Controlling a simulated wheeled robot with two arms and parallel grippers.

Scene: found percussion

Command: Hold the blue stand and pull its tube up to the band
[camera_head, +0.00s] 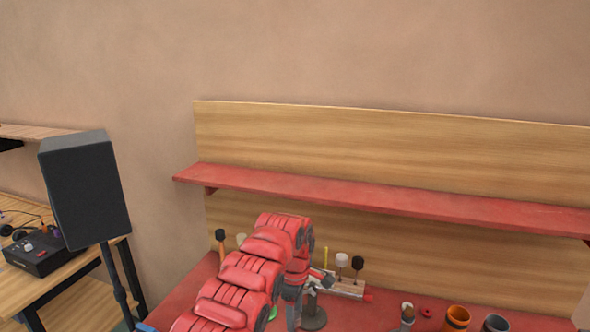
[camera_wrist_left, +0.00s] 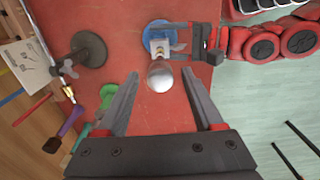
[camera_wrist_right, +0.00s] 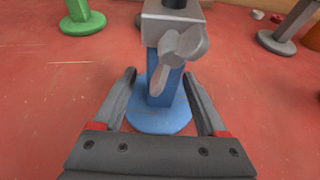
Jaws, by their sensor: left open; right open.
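The blue stand shows in the right wrist view as a round blue base (camera_wrist_right: 160,117) with a blue post, a grey collar and a grey wing knob (camera_wrist_right: 180,50). Only the dark lower end of what seems its tube (camera_wrist_right: 175,3) shows above the collar. My right gripper (camera_wrist_right: 165,95) is open, its fingers on either side of the post. In the left wrist view a pale round top (camera_wrist_left: 160,77) stands over the blue base (camera_wrist_left: 158,33). My left gripper (camera_wrist_left: 165,95) is open above, with this top just beyond its fingertips. I cannot make out a band.
A green stand (camera_wrist_right: 82,20) and a dark grey stand (camera_wrist_left: 88,50) are close by on the red bench. Mallets lie or stand toward the wall. Orange (camera_head: 457,318) and grey cups are at the right. A red shelf (camera_head: 400,198) runs above the bench.

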